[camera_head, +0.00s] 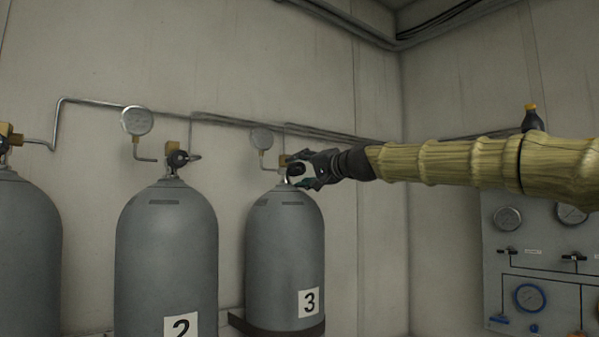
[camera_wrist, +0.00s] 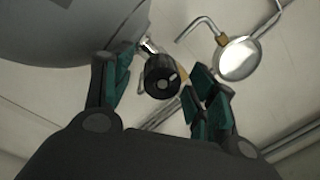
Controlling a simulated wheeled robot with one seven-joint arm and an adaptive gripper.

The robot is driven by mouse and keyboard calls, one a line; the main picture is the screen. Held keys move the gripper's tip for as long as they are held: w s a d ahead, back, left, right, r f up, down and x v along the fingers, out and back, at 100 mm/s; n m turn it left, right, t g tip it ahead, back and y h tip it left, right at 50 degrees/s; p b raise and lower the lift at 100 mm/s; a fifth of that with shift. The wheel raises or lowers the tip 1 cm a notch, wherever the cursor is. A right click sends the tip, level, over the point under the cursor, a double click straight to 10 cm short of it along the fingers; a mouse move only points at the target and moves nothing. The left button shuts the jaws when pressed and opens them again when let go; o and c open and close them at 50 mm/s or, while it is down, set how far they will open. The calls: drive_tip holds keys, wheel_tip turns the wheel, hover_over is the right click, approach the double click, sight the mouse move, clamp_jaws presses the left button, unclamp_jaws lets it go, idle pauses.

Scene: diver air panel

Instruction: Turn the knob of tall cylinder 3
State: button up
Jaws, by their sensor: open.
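Tall grey cylinder 3 (camera_head: 285,240) stands against the wall, with a white label "3" low on its front. My gripper (camera_head: 300,176) is at its top, reaching in from the right and partly hiding the valve. In the wrist view the black knob (camera_wrist: 160,78) of the valve shows between the spread fingers of my gripper (camera_wrist: 160,92). The fingers are open with teal pads, one on each side of the knob. I cannot tell whether either finger touches it. The grey shoulder of cylinder 3 (camera_wrist: 60,30) fills the upper left there.
Cylinder 2 (camera_head: 167,250) stands to the left, with another cylinder (camera_head: 25,250) at the far left. A round gauge (camera_head: 262,138) and pipes run along the wall behind cylinder 3; the gauge is close by in the wrist view (camera_wrist: 238,58). A gauge panel (camera_head: 540,270) is at right.

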drive_tip(key=v, duration=1.1)
drive_tip(key=shift+s+d, duration=0.1)
drive_tip(key=shift+d, duration=0.05)
drive_tip(key=shift+w+a+r+n+t+h+p, duration=0.2)
drive_tip(key=shift+w+a+n+p, duration=1.6)
drive_tip(key=shift+p, duration=1.45)
drive_tip(key=shift+w+a+f+n+t+h+p, duration=0.1)
drive_tip(key=shift+w+a+n+h+p, duration=0.15)
drive_tip(key=shift+w+a+n+p, duration=1.75)
drive_tip(key=shift+w+a+r+n+t+h+p, duration=0.2)
drive_tip(key=shift+w+n+p, duration=0.8)
drive_tip(key=shift+n+p, duration=2.5)
drive_tip(key=shift+m+p, duration=1)
drive_tip(key=shift+f, duration=0.1)
drive_tip(key=c, duration=1.1)
drive_tip(key=shift+o, duration=0.3)
